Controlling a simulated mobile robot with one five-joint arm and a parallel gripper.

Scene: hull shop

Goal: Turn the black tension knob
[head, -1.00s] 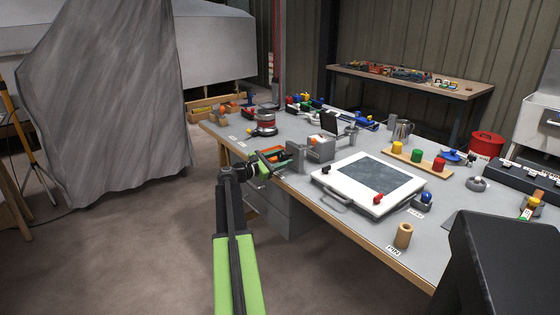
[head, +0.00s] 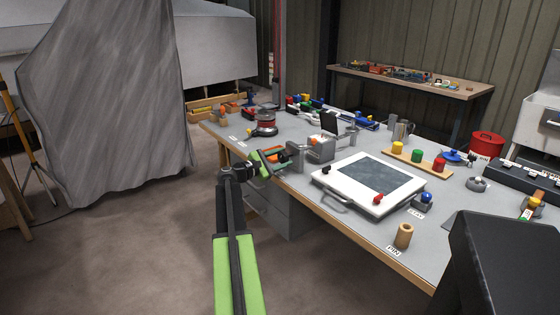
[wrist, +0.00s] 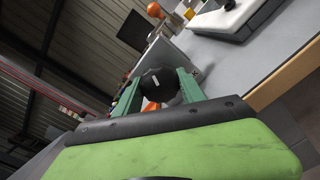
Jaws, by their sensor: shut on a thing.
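The black tension knob (wrist: 158,88) shows in the wrist view with a lobed rim and a small pale mark on its face. My gripper (wrist: 161,86) is shut on it, with one green finger on each side. The knob is on the near side of a grey machine (wrist: 184,62). In the head view my gripper (head: 277,158) reaches over the bench's left front edge to the grey machine (head: 320,149). It is rolled to a slant, and the knob cannot be made out there.
Orange balls (wrist: 155,10) show beyond the machine in the wrist view. A white framed panel (head: 345,195) with a handle lies to the right on the bench (head: 290,183). Open floor lies left of the bench.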

